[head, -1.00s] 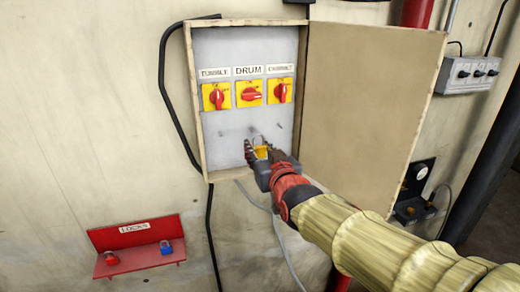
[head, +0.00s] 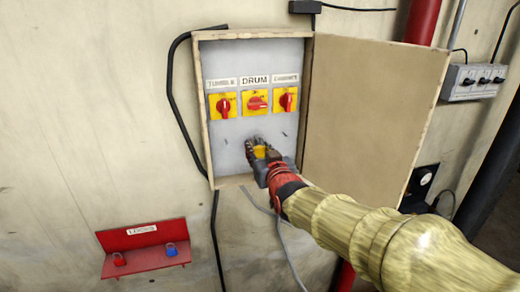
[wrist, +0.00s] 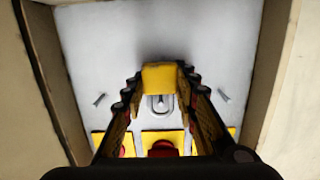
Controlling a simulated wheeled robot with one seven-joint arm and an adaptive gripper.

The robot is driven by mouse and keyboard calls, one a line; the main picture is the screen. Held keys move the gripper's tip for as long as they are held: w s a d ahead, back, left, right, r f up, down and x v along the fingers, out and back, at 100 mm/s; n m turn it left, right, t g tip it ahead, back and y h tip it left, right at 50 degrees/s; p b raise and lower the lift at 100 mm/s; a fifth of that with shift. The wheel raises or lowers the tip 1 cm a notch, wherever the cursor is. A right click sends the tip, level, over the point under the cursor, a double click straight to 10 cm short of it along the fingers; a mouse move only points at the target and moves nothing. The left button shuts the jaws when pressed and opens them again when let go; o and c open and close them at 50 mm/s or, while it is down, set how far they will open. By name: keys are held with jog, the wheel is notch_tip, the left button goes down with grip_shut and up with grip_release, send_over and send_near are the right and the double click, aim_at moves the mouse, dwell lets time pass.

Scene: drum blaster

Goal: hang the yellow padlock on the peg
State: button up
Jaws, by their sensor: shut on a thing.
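My gripper (head: 260,150) is inside the open cabinet, below the switches, with its fingers shut on the yellow padlock (head: 260,152). In the wrist view the padlock (wrist: 165,78) sits between the two fingertips of my gripper (wrist: 163,85). Its grey shackle (wrist: 159,103) points toward the switches. Two small pegs show on the cabinet's back panel in the wrist view, a left peg (wrist: 100,99) and a right peg (wrist: 222,96), one on each side of the padlock. The panel directly behind the padlock is hidden. I cannot tell whether the shackle touches a peg.
The cabinet's back panel (head: 227,150) carries three yellow switches with red knobs, the middle one labelled DRUM (head: 257,101). The cabinet door (head: 375,110) stands open to the right. A red shelf (head: 140,262) at lower left holds a red padlock (head: 119,259) and a blue padlock (head: 171,249).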

jog(key=shift+w+a+r+p, duration=0.1)
jog(key=shift+w+p, duration=0.2)
jog(key=shift+p, duration=0.15)
jog(key=shift+w+f+b, duration=0.15)
jog(key=shift+f+b, duration=0.15)
jog(key=shift+b, duration=0.7)
jog(key=shift+b, duration=0.45)
jog(key=o, duration=0.6)
jog(key=shift+f, duration=0.1)
jog(key=o, duration=0.5)
jog(key=shift+w+a+f, duration=0.1)
jog(key=shift+w+f, duration=0.15)
jog(key=shift+w, duration=0.15)
jog(key=shift+s+r, duration=0.1)
jog(key=shift+s, duration=0.05)
